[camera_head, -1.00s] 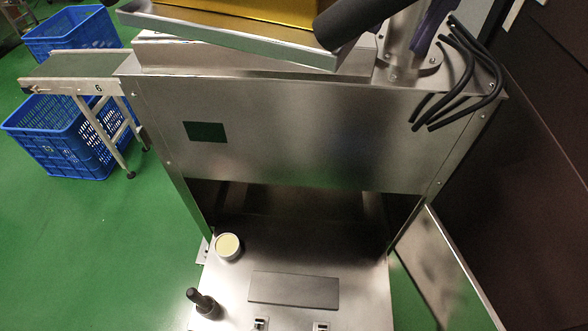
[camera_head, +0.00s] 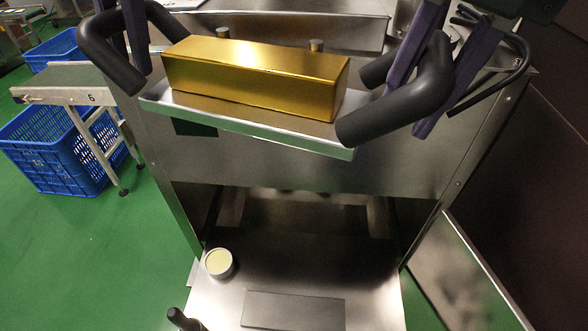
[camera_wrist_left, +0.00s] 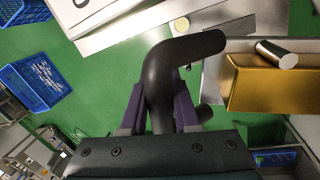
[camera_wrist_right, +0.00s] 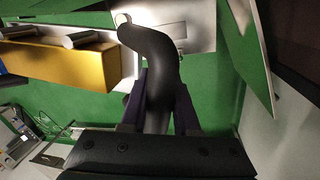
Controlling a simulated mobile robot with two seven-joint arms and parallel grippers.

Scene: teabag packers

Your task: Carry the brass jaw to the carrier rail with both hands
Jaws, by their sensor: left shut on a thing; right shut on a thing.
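The brass jaw (camera_head: 255,78) is a long gold block on a flat metal plate (camera_head: 240,122), with a black bent handle at each end and two short metal pins on its far side. It is held up in front of the steel machine, its right end lower in the head view. My left gripper (camera_head: 126,35) is shut on the left handle (camera_head: 112,62), also seen in the left wrist view (camera_wrist_left: 160,70). My right gripper (camera_head: 408,105) is shut on the right handle (camera_head: 400,122), also in the right wrist view (camera_wrist_right: 158,55). I cannot single out the carrier rail.
The steel machine front (camera_head: 320,165) stands behind and below the jaw, with an open bay under it. A lower shelf holds a round pale-topped part (camera_head: 219,263) and a dark knob (camera_head: 182,320). A small conveyor (camera_head: 70,90) and blue crates (camera_head: 50,150) stand left.

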